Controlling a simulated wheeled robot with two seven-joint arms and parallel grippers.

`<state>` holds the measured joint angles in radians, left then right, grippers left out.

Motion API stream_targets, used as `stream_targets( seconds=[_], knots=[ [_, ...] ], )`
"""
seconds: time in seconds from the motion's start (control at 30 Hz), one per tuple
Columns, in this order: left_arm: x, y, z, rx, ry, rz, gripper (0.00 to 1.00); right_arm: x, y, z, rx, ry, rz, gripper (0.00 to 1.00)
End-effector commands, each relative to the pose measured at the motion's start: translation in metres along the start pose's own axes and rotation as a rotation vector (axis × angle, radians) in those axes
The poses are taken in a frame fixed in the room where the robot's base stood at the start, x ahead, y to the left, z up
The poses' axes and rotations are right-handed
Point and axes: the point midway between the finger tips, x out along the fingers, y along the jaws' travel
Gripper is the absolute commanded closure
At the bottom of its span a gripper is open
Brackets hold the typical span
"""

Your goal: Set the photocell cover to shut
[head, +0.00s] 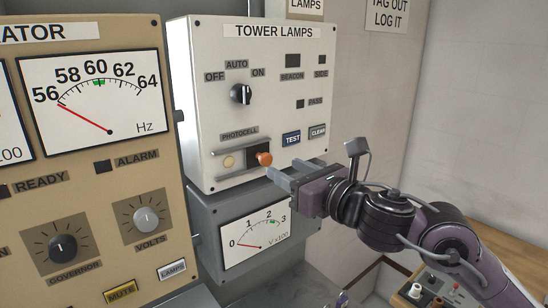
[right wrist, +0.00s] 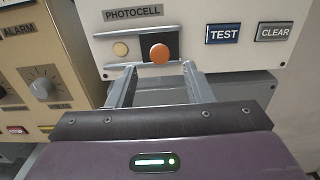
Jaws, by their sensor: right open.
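The photocell cover (head: 252,154) is a dark plate with an orange knob (head: 264,159), between two rails under the PHOTOCELL label on the TOWER LAMPS box. It sits at the right end of the rails, and the pale round photocell (head: 229,161) shows uncovered to its left. In the right wrist view the knob (right wrist: 159,53) stands just beyond and between the fingertips. My right gripper (head: 284,171) is open and empty, close to the knob at its lower right. I cannot tell whether a finger touches it. My left gripper is not in view.
TEST (head: 291,139) and CLEAR (head: 317,132) buttons lie right of the cover, and a rotary switch (head: 241,94) above. A voltmeter box (head: 255,240) is below. The beige generator panel (head: 100,205) stands out at the left. A wooden desk (head: 510,258) is at lower right.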

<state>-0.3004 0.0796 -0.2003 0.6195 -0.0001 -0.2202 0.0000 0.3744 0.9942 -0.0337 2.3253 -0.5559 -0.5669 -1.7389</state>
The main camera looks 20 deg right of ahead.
Motion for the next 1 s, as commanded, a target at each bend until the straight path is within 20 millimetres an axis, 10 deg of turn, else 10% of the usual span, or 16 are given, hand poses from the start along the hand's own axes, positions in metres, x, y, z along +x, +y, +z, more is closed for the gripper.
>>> stream_targets(
  seconds=[0.3,0.67,1.0],
  knots=[
    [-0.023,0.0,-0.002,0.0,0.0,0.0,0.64,0.045,-0.001,0.003,0.007,-0.001,-0.001,0.54],
    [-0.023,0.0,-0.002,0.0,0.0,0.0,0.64,0.053,-0.001,0.0,0.002,0.0,-0.002,0.54],
    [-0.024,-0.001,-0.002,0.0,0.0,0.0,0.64,0.052,-0.001,0.0,0.003,0.0,-0.002,0.95]
  ],
)
